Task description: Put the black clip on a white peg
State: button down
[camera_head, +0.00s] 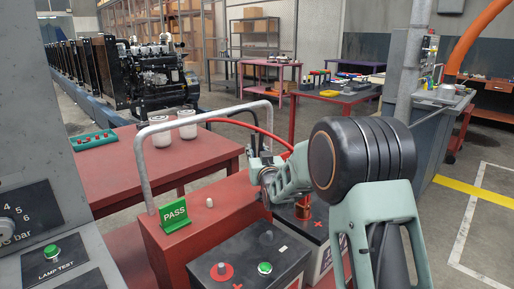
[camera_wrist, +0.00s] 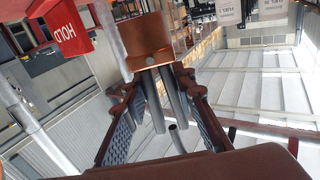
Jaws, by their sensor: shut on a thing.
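My gripper (camera_head: 262,160) is left of my arm's large dark joint, above the red cart. In the wrist view its two fingers (camera_wrist: 160,84) are closed around a clip with a copper-coloured jaw (camera_wrist: 145,42) and grey tubular parts between the pads. In the head view the held black clip (camera_head: 252,144) shows only as small dark shapes at the gripper, so its pose is unclear. A short white peg (camera_head: 210,202) stands on the red cart top (camera_head: 165,243), apart from the clip. Another pale peg (camera_head: 221,268) stands in a red ring on a black battery.
A green PASS sign (camera_head: 174,215) and a grey hoop handle (camera_head: 145,165) stand on the cart's left. A red cable (camera_head: 250,125) arches behind. A grey control panel (camera_head: 40,200) is at left.

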aim_at(258, 136)
jog(key=shift+f+b, duration=0.35)
jog(key=shift+f, duration=0.6)
jog(key=shift+f+b, duration=1.45)
jog(key=shift+b, duration=0.45)
jog(key=c, duration=1.6)
grip_release()
jog(key=shift+o, duration=0.4)
jog(key=shift+f, duration=0.1)
notch_tip(258, 136, up, 10)
jog(key=shift+r, duration=0.15)
